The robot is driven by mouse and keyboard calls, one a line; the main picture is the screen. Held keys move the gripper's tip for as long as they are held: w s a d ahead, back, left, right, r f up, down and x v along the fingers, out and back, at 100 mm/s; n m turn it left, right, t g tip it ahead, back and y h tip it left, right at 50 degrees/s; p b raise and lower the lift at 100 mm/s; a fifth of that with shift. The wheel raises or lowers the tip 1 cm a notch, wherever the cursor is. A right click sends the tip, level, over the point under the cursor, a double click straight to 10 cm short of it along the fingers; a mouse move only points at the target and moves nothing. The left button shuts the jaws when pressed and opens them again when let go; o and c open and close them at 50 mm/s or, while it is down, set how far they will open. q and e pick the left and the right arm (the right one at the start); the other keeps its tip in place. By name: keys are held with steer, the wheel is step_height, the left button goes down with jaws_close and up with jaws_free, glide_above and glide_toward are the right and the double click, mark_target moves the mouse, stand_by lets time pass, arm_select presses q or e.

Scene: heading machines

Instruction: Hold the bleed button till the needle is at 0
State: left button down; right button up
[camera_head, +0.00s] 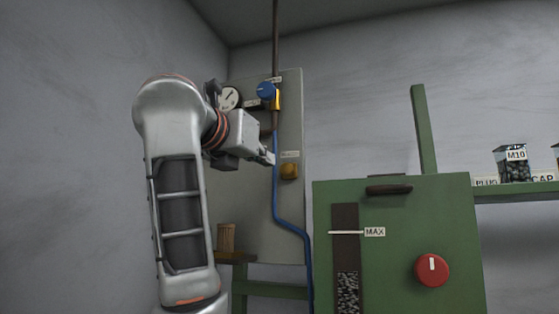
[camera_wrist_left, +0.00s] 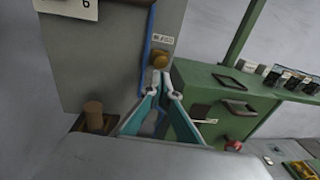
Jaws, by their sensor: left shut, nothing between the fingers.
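The bleed button (camera_head: 289,171) is a small brass-yellow knob under a white label on the grey panel (camera_head: 290,220). It also shows in the left wrist view (camera_wrist_left: 160,60), just beyond the fingertips. A round white gauge (camera_head: 229,98) sits higher on the panel, partly behind my arm; its needle is too small to read. My left gripper (camera_head: 269,158) is shut and empty, its tips a little left of and above the button in the head view. Its teal fingers show in the left wrist view (camera_wrist_left: 168,88). Whether the tips touch the button I cannot tell. My right gripper is out of view.
A blue valve knob (camera_head: 266,91) on a brass body and a blue hose (camera_head: 275,190) are close to the gripper. A green machine (camera_head: 400,270) with a red knob (camera_head: 432,270) stands at right. A wooden cylinder (camera_head: 226,237) sits on a low ledge.

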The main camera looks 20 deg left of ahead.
mark_target(285, 169)
arm_select(q)
steer(key=w, duration=0.1)
steer(key=w+p, duration=0.1)
steer(key=w, duration=0.3)
steer(key=shift+d+p, duration=0.3)
steer(key=shift+p, duration=0.05)
steer(key=shift+w+d+p, duration=0.15)
steer(key=shift+w+p, duration=0.2)
steer(key=shift+w, duration=0.9)
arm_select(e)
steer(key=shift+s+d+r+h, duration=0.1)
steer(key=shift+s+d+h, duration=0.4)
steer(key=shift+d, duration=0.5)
